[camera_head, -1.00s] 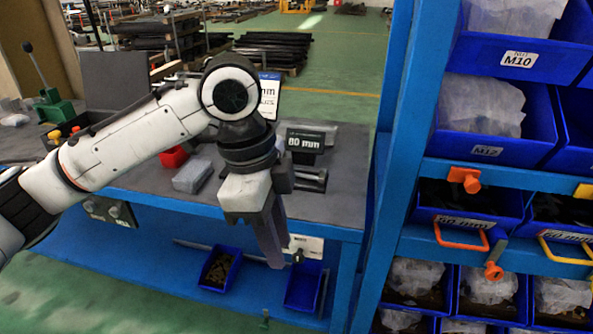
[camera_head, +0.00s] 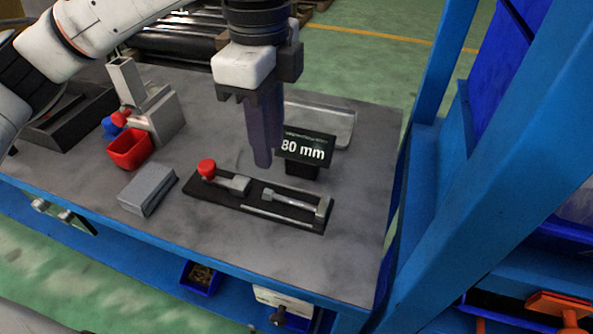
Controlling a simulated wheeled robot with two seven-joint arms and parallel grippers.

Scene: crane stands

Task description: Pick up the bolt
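A grey bolt (camera_head: 292,200) lies lengthwise on the right part of a black fixture (camera_head: 216,199) on the workbench, its head toward the left. A red knob (camera_head: 206,168) stands at the fixture's left end. My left gripper (camera_head: 263,163) points down above the fixture, just behind the bolt head in the picture, and appears apart from the bolt. Its fingers overlap from this angle, so their gap is hidden. Nothing shows held between them. My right gripper is not in view.
A black "80 mm" sign (camera_head: 306,148) stands close to the right of my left gripper. A grey tray (camera_head: 330,122) lies behind it. A grey block (camera_head: 147,190) and a red bin (camera_head: 130,150) are at left. A blue rack post (camera_head: 440,225) rises at right.

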